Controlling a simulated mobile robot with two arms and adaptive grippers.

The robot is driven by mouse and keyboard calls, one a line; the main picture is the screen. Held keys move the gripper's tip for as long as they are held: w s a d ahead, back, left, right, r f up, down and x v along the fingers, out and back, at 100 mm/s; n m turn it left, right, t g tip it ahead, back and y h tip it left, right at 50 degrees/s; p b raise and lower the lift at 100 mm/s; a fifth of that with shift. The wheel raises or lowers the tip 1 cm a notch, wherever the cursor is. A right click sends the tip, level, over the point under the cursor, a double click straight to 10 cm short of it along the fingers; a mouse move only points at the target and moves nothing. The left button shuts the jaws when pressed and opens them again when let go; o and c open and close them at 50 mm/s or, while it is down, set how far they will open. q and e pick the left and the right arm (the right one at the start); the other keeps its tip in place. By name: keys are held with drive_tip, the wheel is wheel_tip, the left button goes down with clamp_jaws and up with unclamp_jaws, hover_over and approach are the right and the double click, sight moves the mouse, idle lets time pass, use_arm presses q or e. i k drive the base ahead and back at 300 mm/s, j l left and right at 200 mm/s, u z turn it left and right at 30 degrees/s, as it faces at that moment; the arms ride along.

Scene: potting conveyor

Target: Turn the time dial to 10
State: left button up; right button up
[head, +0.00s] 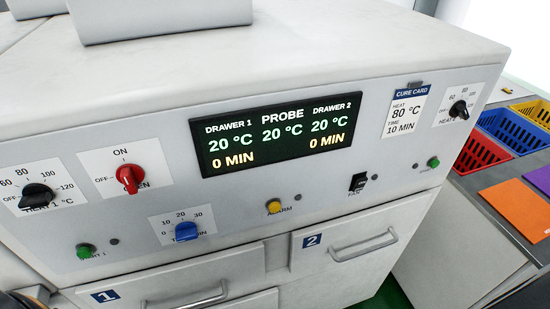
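The blue time dial (186,231) sits low on the left part of the oven's front panel. Its white plate carries the marks 0, 10, 20 and 30 and a partly covered MIN label. Where its pointer stands is too small to tell. The display (275,133) reads 0 MIN and 20 °C for both drawers, and PROBE 20 °C. The cure card (406,112) at the right reads HEAT 80 °C, TIME 10 MIN. Neither gripper can be made out; a dark part at the bottom left corner is too cut off to identify.
Near the dial are the red oven knob (129,177), black heat 1 knob (37,196), green start button (86,251) and yellow alarm button (273,206). Drawer 1 (240,268) and drawer 2 (390,225) are shut below. Coloured crates (513,132) stand at the right.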

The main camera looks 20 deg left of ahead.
sight(184, 231)
drive_tip(key=i+j+u, duration=0.1)
drive_tip(key=u, duration=1.15)
drive_tip(key=i+j, duration=0.05)
drive_tip(key=j, duration=0.05)
